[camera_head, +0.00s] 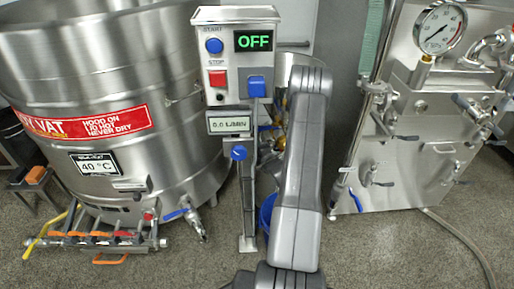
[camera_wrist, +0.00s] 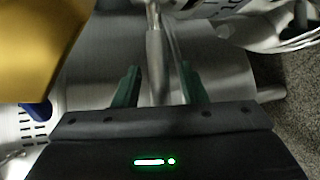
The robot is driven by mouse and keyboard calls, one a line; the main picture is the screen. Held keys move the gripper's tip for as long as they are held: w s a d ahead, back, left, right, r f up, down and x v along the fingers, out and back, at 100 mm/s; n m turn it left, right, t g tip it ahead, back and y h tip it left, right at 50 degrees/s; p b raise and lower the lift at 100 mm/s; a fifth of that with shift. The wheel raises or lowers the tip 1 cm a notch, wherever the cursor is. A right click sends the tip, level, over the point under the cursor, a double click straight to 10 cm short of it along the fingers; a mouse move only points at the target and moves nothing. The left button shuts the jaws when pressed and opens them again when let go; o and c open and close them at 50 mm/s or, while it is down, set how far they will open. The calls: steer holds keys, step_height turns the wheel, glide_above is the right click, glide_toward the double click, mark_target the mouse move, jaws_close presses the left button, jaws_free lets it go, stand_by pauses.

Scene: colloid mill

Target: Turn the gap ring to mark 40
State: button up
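The gap ring and its marks cannot be made out for sure in either view. In the wrist view my gripper (camera_wrist: 158,88) has its two green fingers apart. A slim metal handle or rod (camera_wrist: 155,48) stands between the fingers, with a gap showing on each side. Behind it is a broad, smooth grey metal body (camera_wrist: 100,62), which may be part of the mill. In the head view my own grey arm covers the gripper and most of the machine behind the control post (camera_head: 248,185).
The control post carries a panel (camera_head: 236,60) reading OFF, with a blue START and a red STOP button. A large steel vat (camera_head: 170,90) stands left, and a steel machine with a gauge (camera_head: 439,29) right. In the wrist view a yellow surface (camera_wrist: 40,50) is close at left.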

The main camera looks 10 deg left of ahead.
jaws_close()
stand_by(0.3)
steer(key=shift+s+d+n+g+y+p, duration=0.35)
steer(key=shift+d+n+g+y, duration=0.35)
steer(key=shift+d, duration=0.25)
steer(key=shift+s+d+n+g+y+p, duration=0.3)
steer(key=shift+d+n+g+y+p, duration=0.15)
steer(key=shift+d+n+g+y, duration=0.35)
steer(key=shift+s+d+n+g+y+p, duration=0.3)
steer(key=shift+d+n+g+y+p, duration=0.15)
steer(key=shift+d+n+g, duration=0.45)
steer(key=shift+d, duration=0.15)
jaws_free()
